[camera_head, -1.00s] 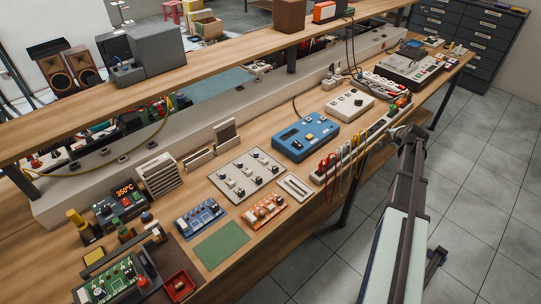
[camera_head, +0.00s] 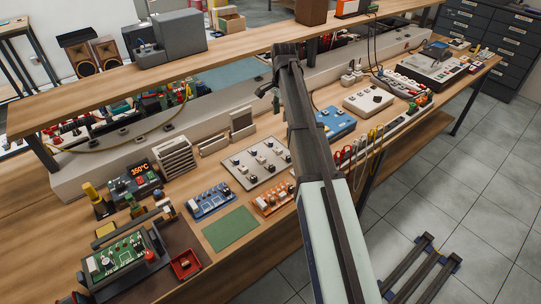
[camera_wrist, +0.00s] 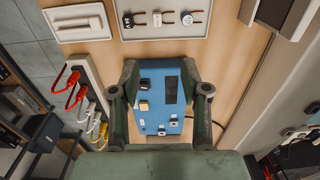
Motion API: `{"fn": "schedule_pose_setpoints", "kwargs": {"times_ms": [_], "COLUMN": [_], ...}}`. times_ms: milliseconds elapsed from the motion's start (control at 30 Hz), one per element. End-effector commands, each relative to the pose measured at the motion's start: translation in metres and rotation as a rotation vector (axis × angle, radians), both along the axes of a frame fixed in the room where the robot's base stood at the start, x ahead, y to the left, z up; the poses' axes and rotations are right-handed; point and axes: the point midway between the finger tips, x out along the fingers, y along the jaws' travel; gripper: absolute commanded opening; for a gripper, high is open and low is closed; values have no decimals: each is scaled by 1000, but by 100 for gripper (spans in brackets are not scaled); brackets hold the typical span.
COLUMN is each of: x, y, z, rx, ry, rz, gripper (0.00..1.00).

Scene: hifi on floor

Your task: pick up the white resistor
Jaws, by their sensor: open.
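My gripper (camera_wrist: 160,75) is open and empty, its two dark fingers spread above the blue instrument box (camera_wrist: 160,98). In the head view my gripper (camera_head: 268,88) is small at the arm's far end, over the bench. In the wrist view a long white piece (camera_wrist: 80,27) lies in a shallow pale tray (camera_wrist: 52,17) at upper left, ahead of the fingers and apart from them; it may be the white resistor, but I cannot tell for sure. My arm hides that spot in the head view.
The grey component panel (camera_head: 240,178), orange board (camera_head: 270,200), blue board (camera_head: 210,201) and green mat (camera_head: 230,229) lie on the bench. Coloured leads (camera_wrist: 85,105) hang along its edge. A raised wooden shelf (camera_head: 230,62) runs behind. Open floor lies right of the bench.

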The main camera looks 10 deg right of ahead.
Motion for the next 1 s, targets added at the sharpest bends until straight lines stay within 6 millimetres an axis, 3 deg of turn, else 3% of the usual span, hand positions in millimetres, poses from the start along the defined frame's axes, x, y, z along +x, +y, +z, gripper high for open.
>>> {"fn": "schedule_pose_setpoints", "kwargs": {"times_ms": [167, 700, 1000], "x": [-3, -2, -2], "y": [3, 2, 2], "z": [-16, -107, -123], "rx": [-3, -2, -1], "ry": [14, 11, 10], "rz": [0, 1, 1], "gripper": [46, 46, 46]}}
